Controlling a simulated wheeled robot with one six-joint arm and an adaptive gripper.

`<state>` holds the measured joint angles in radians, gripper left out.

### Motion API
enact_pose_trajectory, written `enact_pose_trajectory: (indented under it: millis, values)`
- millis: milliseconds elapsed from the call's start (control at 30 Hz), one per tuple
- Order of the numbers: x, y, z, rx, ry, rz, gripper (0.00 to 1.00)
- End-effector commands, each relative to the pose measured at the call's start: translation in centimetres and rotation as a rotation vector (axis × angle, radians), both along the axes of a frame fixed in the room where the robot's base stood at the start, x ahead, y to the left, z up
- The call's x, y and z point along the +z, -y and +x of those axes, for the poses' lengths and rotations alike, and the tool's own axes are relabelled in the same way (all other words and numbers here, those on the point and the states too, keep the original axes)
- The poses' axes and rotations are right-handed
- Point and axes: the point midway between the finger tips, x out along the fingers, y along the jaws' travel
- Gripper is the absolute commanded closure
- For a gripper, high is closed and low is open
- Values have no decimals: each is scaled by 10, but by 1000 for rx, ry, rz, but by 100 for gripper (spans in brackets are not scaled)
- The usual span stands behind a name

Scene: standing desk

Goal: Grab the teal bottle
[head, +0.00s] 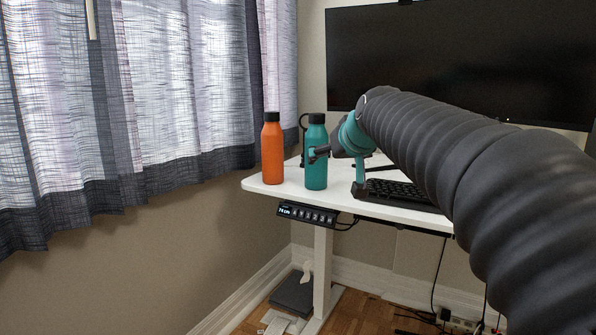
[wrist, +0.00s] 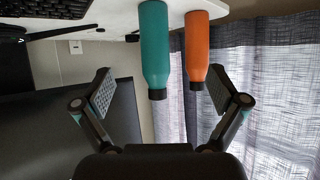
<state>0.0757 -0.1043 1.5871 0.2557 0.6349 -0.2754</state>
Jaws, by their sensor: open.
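The teal bottle (head: 316,168) stands upright on the white desk, near its front left edge, with a dark cap. The bottle also shows in the wrist view (wrist: 154,45), upside down there, between and beyond my open fingers. My gripper (wrist: 166,92) is open with nothing between its pads. In the head view my gripper (head: 318,154) is at the bottle's upper right, with a dark finger overlapping the bottle. I cannot tell whether the finger touches it.
An orange bottle (head: 272,150) stands upright just left of the teal bottle, close to it. A black keyboard (head: 400,191) lies right on the desk (head: 262,188). A large monitor (head: 450,62) is behind. Curtains (head: 140,90) hang at left.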

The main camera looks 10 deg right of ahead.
Motion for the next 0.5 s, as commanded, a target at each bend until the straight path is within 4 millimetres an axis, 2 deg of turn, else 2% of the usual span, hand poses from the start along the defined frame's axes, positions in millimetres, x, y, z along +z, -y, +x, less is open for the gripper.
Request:
enact_pose_trajectory:
  millis: [33, 133, 300, 500]
  values:
    - [3, 2, 20, 1, 31, 0, 3]
    - [17, 5, 46, 3, 83, -2, 3]
    - [28, 8, 68, 5, 127, -5, 3]
    - [21, 5, 93, 6, 131, -5, 3]
